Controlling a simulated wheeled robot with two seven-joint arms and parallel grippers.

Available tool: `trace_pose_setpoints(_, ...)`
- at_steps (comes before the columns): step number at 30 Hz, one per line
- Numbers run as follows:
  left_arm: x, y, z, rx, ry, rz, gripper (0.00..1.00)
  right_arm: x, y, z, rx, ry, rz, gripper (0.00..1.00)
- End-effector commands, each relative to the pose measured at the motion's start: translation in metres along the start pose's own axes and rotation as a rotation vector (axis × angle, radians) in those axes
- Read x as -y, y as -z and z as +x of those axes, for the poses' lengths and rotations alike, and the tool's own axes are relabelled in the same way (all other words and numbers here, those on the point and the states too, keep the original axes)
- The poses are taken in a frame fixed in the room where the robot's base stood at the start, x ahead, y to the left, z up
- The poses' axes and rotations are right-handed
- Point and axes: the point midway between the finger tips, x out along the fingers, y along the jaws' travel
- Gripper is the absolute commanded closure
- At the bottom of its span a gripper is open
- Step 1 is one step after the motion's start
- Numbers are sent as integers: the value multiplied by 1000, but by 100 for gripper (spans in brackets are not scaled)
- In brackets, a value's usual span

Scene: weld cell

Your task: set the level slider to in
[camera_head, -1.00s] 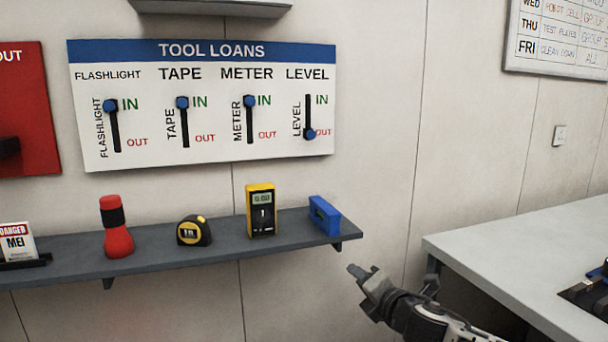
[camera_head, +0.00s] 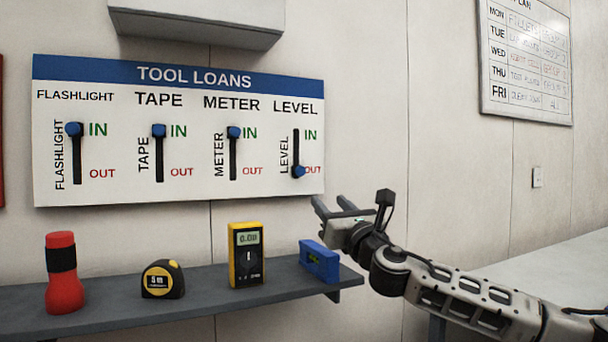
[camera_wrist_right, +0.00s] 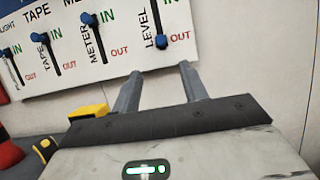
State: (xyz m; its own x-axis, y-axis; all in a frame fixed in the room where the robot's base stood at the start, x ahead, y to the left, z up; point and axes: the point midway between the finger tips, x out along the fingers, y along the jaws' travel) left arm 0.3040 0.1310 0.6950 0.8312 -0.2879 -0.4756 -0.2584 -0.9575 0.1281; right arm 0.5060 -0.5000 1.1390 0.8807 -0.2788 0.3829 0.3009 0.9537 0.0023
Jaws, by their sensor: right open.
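The level slider's blue knob (camera_head: 298,171) sits at the bottom of its slot, beside OUT, on the white tool loans board (camera_head: 110,190). The knob also shows in the right wrist view (camera_wrist_right: 162,42), above and between my fingertips. My right gripper (camera_head: 332,204) is open and empty, to the right of and below the knob, apart from the board. It also shows in the right wrist view (camera_wrist_right: 158,72). The blue level (camera_head: 320,261) lies on the shelf below. My left gripper is not in view.
The flashlight (camera_head: 75,130), tape (camera_head: 158,131) and meter (camera_head: 233,132) knobs are all at IN. A grey shelf (camera_head: 205,295) below the board holds a red flashlight (camera_head: 64,285), a tape measure (camera_head: 162,279) and a yellow meter (camera_head: 246,256). A grey box (camera_head: 195,22) overhangs the board.

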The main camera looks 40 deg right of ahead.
Motion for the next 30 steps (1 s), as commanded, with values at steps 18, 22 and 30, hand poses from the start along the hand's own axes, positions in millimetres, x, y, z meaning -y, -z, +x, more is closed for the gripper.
trace_pose_setpoints(18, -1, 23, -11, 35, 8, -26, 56, 3, -6, 59, 4, 6, 4, 56)
trace_pose_setpoints(22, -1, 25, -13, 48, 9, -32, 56, 2, -5, 81, 4, 6, 5, 56)
trace_pose_setpoints(30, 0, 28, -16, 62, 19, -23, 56, 0, -4, 127, 2, 2, 2, 56)
